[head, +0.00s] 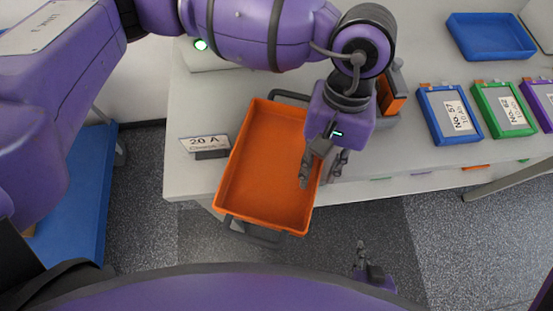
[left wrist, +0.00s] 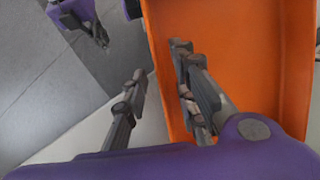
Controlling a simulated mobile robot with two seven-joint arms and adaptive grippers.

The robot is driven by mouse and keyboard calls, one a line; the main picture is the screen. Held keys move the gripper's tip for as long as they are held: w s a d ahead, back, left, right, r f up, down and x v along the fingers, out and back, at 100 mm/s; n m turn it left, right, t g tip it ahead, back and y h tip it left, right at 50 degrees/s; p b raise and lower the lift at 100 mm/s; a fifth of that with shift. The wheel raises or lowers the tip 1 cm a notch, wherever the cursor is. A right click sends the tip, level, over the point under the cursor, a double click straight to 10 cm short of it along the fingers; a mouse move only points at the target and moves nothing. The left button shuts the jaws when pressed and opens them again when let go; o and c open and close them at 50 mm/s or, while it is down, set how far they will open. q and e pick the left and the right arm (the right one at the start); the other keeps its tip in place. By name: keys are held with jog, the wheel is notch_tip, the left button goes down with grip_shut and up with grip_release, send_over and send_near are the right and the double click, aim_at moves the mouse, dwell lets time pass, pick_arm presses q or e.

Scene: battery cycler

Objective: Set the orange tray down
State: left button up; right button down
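The orange tray (head: 262,170) is a shallow open box with a dark handle at each short end. It lies over the left part of the grey table, and its near end sticks out past the front edge. Whether its underside touches the tabletop cannot be told. My left gripper (head: 323,168) is at the tray's right long wall with its fingers apart. In the left wrist view, one finger is inside the tray (left wrist: 235,50), the other outside, with the wall between them and a visible gap. My right gripper (head: 363,257) is low in front of the table, away from the tray.
A sign reading "20 A" (head: 205,143) stands close to the tray's left side. Blue (head: 434,112) and green (head: 490,108) framed cards lie to the right, with a blue bin (head: 490,28) behind them. An orange and dark device (head: 392,95) stands beside my left wrist.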

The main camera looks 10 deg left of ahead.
pick_arm(q)
jog(key=shift+c, duration=0.2)
grip_shut()
jog(key=shift+r, duration=0.1)
